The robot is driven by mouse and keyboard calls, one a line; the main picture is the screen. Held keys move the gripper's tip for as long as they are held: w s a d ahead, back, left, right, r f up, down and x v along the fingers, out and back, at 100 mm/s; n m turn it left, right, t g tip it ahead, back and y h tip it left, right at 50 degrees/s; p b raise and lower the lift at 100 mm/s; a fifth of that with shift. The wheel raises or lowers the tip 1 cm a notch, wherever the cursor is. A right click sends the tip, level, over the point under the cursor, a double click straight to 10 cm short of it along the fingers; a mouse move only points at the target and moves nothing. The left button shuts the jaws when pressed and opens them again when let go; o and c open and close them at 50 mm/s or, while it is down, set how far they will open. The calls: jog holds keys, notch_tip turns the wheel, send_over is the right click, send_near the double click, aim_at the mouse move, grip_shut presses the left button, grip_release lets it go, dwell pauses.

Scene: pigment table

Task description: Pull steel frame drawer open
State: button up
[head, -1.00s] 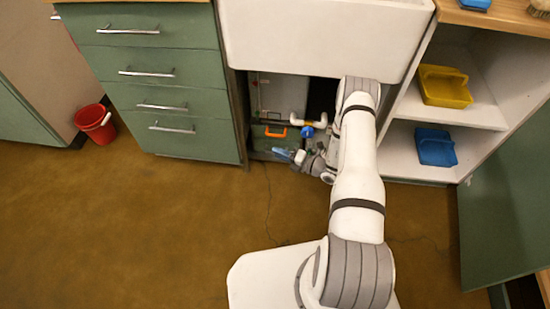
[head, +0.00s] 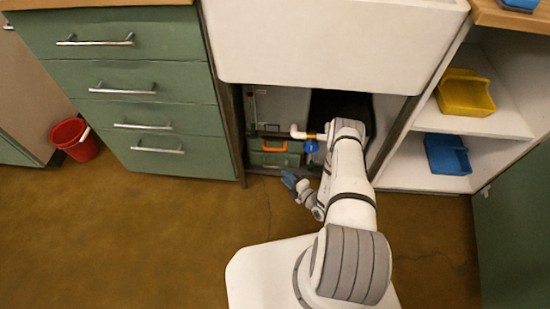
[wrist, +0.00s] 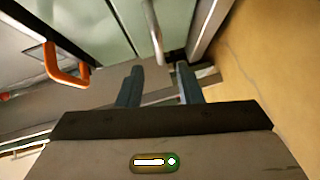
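A stack of green drawers with steel bar handles stands left of the sink; all look shut. The lowest front (head: 200,165) has a steel handle (head: 158,150). A steel bar handle on a green panel (wrist: 153,30) shows ahead of the fingers in the wrist view, apart from them. Under the sink, a green box (head: 272,158) has an orange handle (head: 274,148), also in the wrist view (wrist: 66,68). I cannot tell which is the steel frame drawer. My gripper (head: 288,180) is low before the sink opening, pointing left. Its fingers (wrist: 160,80) are open and empty.
A blue fitting and white pipe (head: 312,140) hang under the sink (head: 335,45), close to my arm. Shelves at right hold a yellow bin (head: 465,93) and a blue bin (head: 447,154). A red bucket (head: 75,140) stands far left. The floor before the drawers is clear.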

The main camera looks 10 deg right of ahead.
aim_at(275, 167)
jog(key=b+x, duration=0.2)
jog(key=x, duration=0.6)
jog(key=shift+w, duration=0.15)
jog(key=shift+r, duration=0.1)
grip_shut()
